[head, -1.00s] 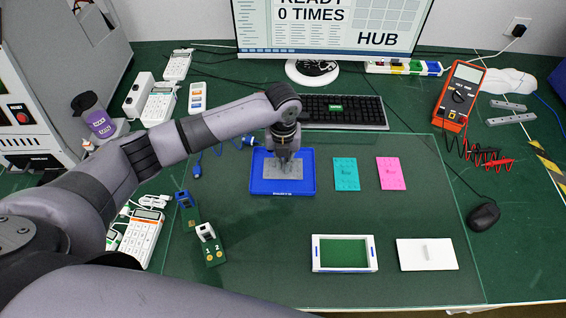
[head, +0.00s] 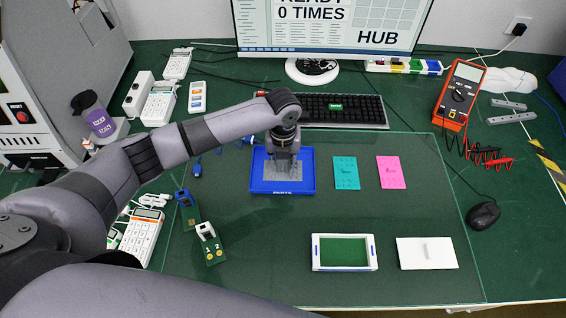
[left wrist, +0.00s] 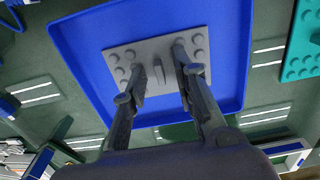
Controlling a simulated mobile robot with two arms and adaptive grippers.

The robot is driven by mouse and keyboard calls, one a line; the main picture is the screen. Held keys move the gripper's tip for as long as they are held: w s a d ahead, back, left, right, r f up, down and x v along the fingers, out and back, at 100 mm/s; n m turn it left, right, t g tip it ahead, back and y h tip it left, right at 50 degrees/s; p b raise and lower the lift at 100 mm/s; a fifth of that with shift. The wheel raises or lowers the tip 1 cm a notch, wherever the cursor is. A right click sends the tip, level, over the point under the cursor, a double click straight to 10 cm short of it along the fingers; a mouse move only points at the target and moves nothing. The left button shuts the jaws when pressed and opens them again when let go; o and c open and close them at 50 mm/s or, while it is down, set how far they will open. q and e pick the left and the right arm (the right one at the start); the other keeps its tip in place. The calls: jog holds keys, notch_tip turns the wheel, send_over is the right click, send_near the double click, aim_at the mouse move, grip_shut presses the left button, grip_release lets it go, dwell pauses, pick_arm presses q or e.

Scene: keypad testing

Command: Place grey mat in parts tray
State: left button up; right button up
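The grey mat (head: 270,187), with studs and a small upright tab, lies flat inside the blue parts tray (head: 309,172). My left gripper (head: 284,177) is directly above the mat and hides part of it. In the left wrist view, its fingers (left wrist: 161,82) stand apart on either side of the mat's tab (left wrist: 158,71), with gaps between. The mat (left wrist: 117,62) is within the tray's floor and walls (left wrist: 82,78). My right gripper is not in view.
A teal mat (head: 346,173) and a pink mat (head: 390,172) lie right of the tray. A white frame (head: 344,267) and a white plate (head: 427,253) lie in front. A keyboard (head: 345,112) is behind. The glass between tray and frame is clear.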

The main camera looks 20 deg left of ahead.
aim_at(283, 167)
pick_arm(q)
jog(key=shift+r, duration=0.1)
notch_tip(283, 167, up, 12)
jog(key=b, duration=0.1)
dwell(0.4)
